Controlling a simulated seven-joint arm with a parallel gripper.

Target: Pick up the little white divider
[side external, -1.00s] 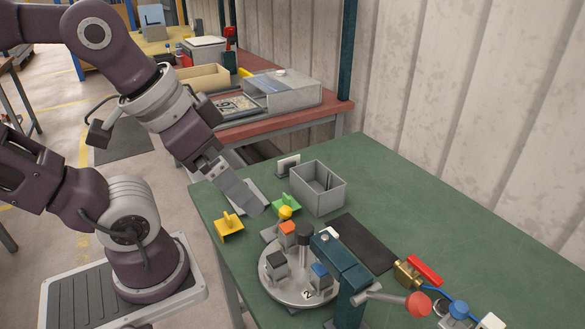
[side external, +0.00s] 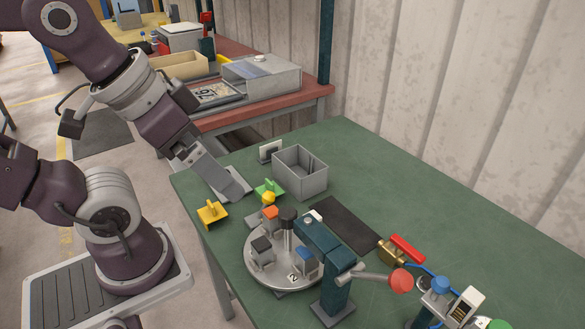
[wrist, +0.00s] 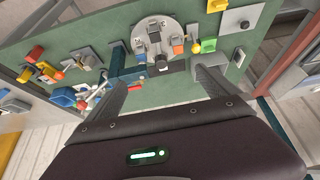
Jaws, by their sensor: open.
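The little white divider (side external: 270,150) stands upright on the green table, just behind the grey open box, in the side external view. It has a darker base. My gripper (side external: 228,192) is left of and nearer than it, above the table's left edge, tilted down and clearly apart from it. In the wrist view my gripper (wrist: 160,92) is open, with two grey fingers spread wide and nothing between them. I cannot pick out the white divider for sure in the wrist view.
The grey box (side external: 300,183) stands close to the divider. A round turntable (side external: 262,270) with coloured blocks and a teal clamp post (side external: 335,290) take up the front.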

